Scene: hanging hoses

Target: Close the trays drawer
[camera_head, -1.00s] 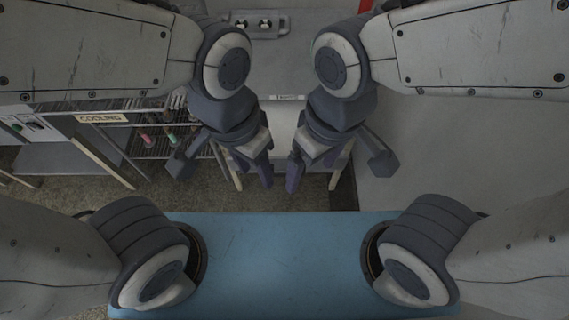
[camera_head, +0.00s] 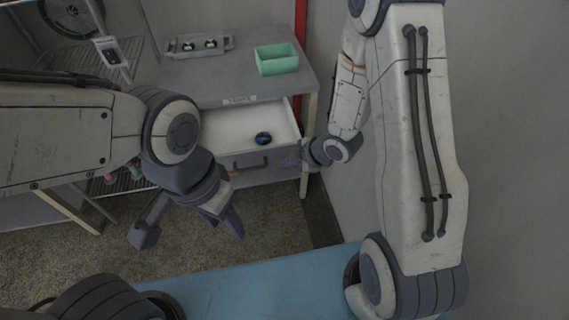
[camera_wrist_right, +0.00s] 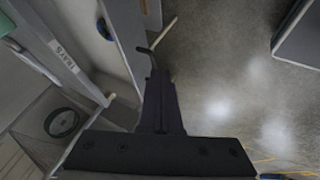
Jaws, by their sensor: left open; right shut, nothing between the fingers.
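The trays drawer (camera_head: 227,133) is pulled out below a grey tabletop in the head view. Its white interior holds a small blue round object (camera_head: 263,138). A dark handle (camera_head: 250,166) is on its front. The right wrist view shows the TRAYS label (camera_wrist_right: 65,56) and the drawer wall (camera_wrist_right: 118,38). My right gripper (camera_head: 290,159) is shut and empty, by the right end of the drawer front; I cannot tell whether it touches. Its fingers (camera_wrist_right: 159,80) also show in the right wrist view. My left gripper (camera_head: 232,222) is open and empty, in front of and below the drawer.
A green bin (camera_head: 277,59) and a grey tray with two small items (camera_head: 200,45) stand on the tabletop. A red post (camera_head: 300,30) and a wall are behind and right. A wire rack is at left. My blue base is below, with open floor before the cabinet.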

